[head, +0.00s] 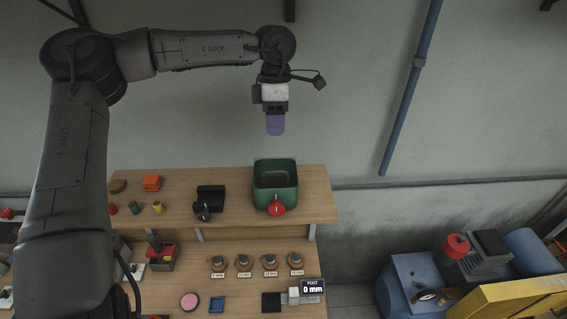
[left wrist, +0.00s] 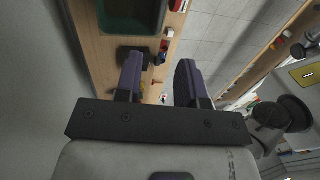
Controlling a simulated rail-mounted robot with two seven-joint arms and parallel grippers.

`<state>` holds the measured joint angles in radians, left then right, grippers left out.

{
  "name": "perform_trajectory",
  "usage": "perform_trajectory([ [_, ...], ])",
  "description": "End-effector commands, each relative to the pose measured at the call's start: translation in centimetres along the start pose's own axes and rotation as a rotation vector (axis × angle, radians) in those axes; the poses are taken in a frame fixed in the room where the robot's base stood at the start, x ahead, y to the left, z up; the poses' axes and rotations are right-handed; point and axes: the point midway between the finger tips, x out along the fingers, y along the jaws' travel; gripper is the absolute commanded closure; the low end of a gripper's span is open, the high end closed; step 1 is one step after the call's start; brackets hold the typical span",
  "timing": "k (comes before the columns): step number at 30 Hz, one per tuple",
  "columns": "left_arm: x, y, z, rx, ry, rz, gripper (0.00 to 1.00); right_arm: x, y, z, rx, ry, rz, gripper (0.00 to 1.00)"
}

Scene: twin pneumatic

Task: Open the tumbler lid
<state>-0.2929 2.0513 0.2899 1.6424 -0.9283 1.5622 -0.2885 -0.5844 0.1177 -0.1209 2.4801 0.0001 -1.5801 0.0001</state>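A green box-shaped tub (head: 276,172) with a red knob (head: 277,208) on its front stands at the right part of the upper wooden shelf. It is the likeliest tumbler, though no label shows. Its top looks like a dark recess; I cannot tell a separate lid. My left gripper (head: 275,132) hangs pointing down above and behind the tub, clear of it, its purple fingers seen edge-on. In the left wrist view the fingers (left wrist: 160,75) are apart with nothing between them, and the green tub (left wrist: 132,16) shows beyond them. My right gripper is not in view.
The upper shelf (head: 318,205) also holds a black block (head: 210,195), orange pieces (head: 152,183) and small coloured parts. The lower bench has several copper-coloured fittings, a pink disc (head: 189,301) and a gauge reading 0 mm (head: 312,287). A blue machine (head: 410,280) stands at the right.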

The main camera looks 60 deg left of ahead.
Motion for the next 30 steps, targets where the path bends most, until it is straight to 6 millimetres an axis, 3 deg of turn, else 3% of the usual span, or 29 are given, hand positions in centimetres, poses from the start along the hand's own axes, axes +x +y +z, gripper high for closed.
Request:
perform_trajectory([
  [15,8.9,-0.1,-0.1,-0.002,0.001,-0.004,0.64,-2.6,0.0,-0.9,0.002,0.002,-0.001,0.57],
  [22,10.8,-0.1,0.0,-0.001,-0.001,-0.002,0.64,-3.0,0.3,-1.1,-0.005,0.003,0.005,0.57],
  [30,11.3,0.0,0.0,-0.001,-0.003,0.000,0.64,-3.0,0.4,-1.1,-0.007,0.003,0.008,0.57],
])
